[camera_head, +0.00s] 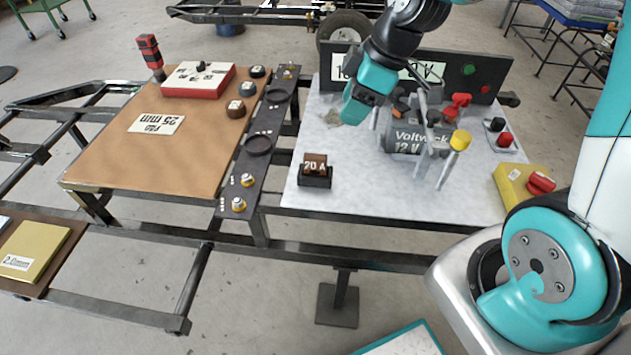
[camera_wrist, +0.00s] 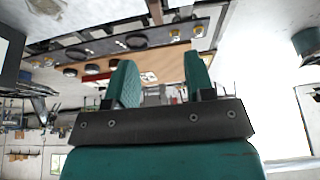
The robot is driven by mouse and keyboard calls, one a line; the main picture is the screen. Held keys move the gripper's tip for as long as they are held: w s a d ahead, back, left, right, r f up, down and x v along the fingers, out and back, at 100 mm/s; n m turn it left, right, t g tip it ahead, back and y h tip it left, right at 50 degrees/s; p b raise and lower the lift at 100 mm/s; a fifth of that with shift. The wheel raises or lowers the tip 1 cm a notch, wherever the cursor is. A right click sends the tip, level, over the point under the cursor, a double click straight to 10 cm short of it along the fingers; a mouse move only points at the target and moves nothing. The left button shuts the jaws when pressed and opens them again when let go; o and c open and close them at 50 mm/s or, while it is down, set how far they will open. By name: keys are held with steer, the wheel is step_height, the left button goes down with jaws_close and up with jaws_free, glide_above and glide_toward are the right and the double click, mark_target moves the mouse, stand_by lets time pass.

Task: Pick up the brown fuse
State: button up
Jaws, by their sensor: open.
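The brown fuse (camera_head: 316,159), marked "20 A", stands upright in a small black holder (camera_head: 315,180) near the front left of the light grey tabletop (camera_head: 350,190). My gripper (camera_head: 357,107) is above the grey top, behind and to the right of the fuse, apart from it. In the wrist view my gripper (camera_wrist: 160,80) shows two teal fingers spread apart with nothing held between them. I cannot make out the fuse for certain in the wrist view.
A dark panel (camera_head: 480,75) rises behind. A black strip (camera_head: 250,165) with rings and knobs lies left, beside a brown board (camera_head: 140,155). The tabletop around the fuse is clear.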

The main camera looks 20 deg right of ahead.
mark_target(316, 155)
steer(key=b+x, duration=0.1)
steer(key=x, duration=1.1)
steer(key=shift+w+b, duration=0.15)
steer(key=shift+b, duration=0.25)
steer(key=shift+w+b+x, duration=0.2)
steer(key=shift+x, duration=1.15)
steer(key=shift+w+b+x, duration=0.2)
steer(key=shift+x, duration=1.1)
steer(key=shift+a+r, duration=0.1)
steer(key=shift+a, duration=0.1)
steer(key=shift+c, duration=0.2)
jaws_close()
